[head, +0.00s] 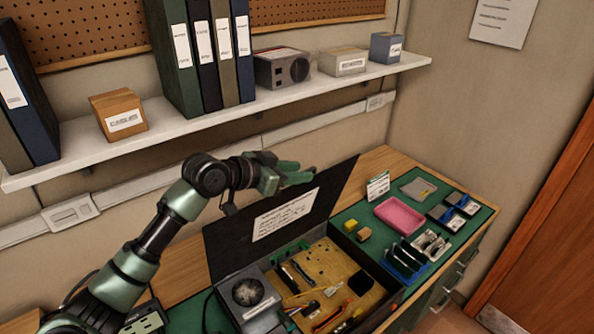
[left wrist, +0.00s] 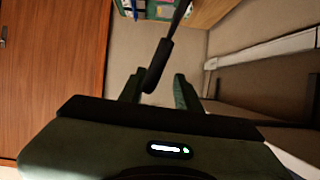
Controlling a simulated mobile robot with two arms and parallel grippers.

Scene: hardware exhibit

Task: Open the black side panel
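The black side panel (head: 322,208) stands raised along the back of an open case (head: 262,322) in the head view, with a white written sheet on its face. My left gripper (head: 298,173) is at the panel's upper edge. In the left wrist view its two green fingers (left wrist: 159,90) are apart. A dark narrow piece, apparently the panel (left wrist: 160,62) seen edge-on, shows between and beyond the fingers; I cannot tell whether they touch it. My right gripper is not in view.
The case holds tools, cables and a fan unit (head: 245,292). A pink tray (head: 400,214), a blue rack (head: 405,258) and small parts lie on the green mat to the right. A shelf (head: 215,115) with binders and boxes runs above my left arm.

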